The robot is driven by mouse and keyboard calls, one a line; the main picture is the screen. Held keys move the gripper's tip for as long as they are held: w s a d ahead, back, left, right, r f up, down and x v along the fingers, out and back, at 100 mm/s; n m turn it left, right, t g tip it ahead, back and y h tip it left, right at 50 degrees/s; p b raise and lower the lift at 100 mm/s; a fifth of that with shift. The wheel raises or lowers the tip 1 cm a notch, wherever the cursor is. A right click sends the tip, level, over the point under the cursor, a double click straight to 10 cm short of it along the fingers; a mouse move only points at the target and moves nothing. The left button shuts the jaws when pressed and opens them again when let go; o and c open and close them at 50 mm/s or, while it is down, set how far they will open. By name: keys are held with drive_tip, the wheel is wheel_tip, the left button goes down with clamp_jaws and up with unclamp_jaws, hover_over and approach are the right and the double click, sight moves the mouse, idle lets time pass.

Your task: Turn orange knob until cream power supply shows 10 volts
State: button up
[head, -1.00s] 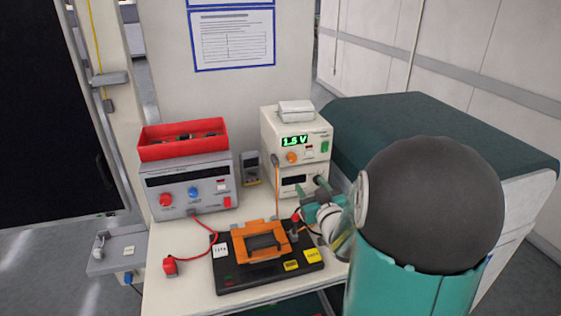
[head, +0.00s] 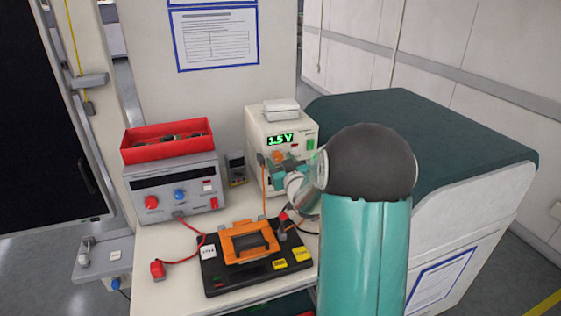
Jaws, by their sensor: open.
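The cream power supply (head: 256,130) stands at the back right of the bench, and its green display (head: 280,140) reads 1.5 V. The orange knob (head: 278,155) is on its front panel below the display, partly hidden. My gripper (head: 279,163) is open right at the knob, coming from the front right. I cannot tell whether the fingers touch the knob. My wrist and arm hide the lower right of the cream stack.
A grey power supply (head: 165,205) with a red bin (head: 166,152) on top stands to the left. A black test fixture (head: 220,283) with an orange clamp (head: 233,257) lies in front. An orange cable (head: 264,195) hangs by the knob. A green-topped cabinet (head: 440,130) stands to the right.

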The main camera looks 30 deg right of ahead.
drive_tip(key=shift+w+d, duration=0.1)
drive_tip(key=shift+w, duration=0.15)
drive_tip(key=c, duration=1)
drive_tip(key=shift+o, duration=0.2)
